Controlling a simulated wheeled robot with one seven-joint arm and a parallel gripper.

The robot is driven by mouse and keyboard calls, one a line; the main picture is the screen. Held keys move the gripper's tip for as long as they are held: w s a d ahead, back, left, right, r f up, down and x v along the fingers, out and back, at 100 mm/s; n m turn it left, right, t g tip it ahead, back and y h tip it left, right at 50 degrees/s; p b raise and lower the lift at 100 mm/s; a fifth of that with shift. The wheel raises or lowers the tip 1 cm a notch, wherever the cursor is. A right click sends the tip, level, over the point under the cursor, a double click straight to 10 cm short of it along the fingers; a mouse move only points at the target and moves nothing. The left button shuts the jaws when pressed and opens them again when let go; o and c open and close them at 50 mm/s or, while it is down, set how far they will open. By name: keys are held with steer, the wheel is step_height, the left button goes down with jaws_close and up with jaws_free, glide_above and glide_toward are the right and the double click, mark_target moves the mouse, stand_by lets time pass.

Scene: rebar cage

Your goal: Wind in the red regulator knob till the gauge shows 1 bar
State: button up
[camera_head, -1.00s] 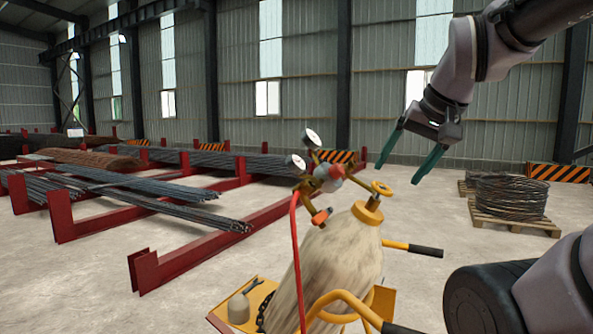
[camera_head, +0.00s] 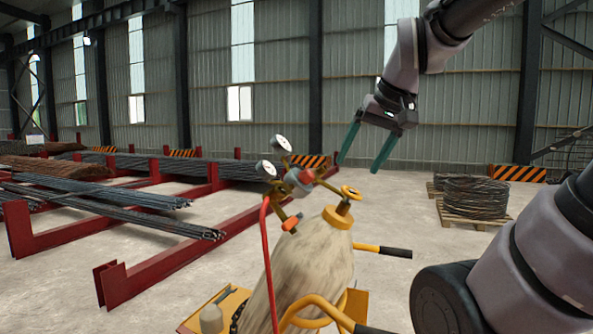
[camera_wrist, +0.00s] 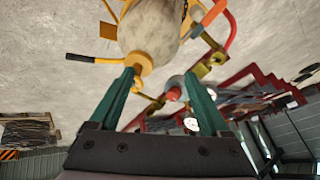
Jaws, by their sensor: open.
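The red regulator knob (camera_head: 306,177) sits on the brass regulator at the top of a worn gas cylinder (camera_head: 312,272). Two round gauges, one upper (camera_head: 281,144) and one lower (camera_head: 266,170), stand beside it; their needles are too small to read. My gripper (camera_head: 360,166) is open and empty, to the right of the knob and above the yellow valve handwheel (camera_head: 351,192). In the wrist view the knob (camera_wrist: 173,94) appears between my green fingers, beyond them and untouched. A gauge (camera_wrist: 191,123) shows near the right finger, partly hidden.
A red hose (camera_head: 267,265) hangs from the regulator. The cylinder rides on a yellow trolley with a black-gripped handle (camera_head: 396,252). Red racks (camera_head: 150,275) with rebar stand left. A wire coil (camera_head: 474,196) lies on a pallet at right. Floor between is clear.

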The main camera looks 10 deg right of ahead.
steer(key=w+r+n+g, duration=0.25)
steer(key=w+n, duration=0.25)
steer(key=w, duration=0.5)
steer(key=n+g+y, duration=0.2)
steer(key=n, duration=0.4)
glide_toward(310, 172)
steer(key=shift+t, duration=0.25)
steer(key=x, duration=0.9)
steer(key=shift+s+f, duration=0.15)
steer(key=shift+f, duration=0.1)
jaws_close()
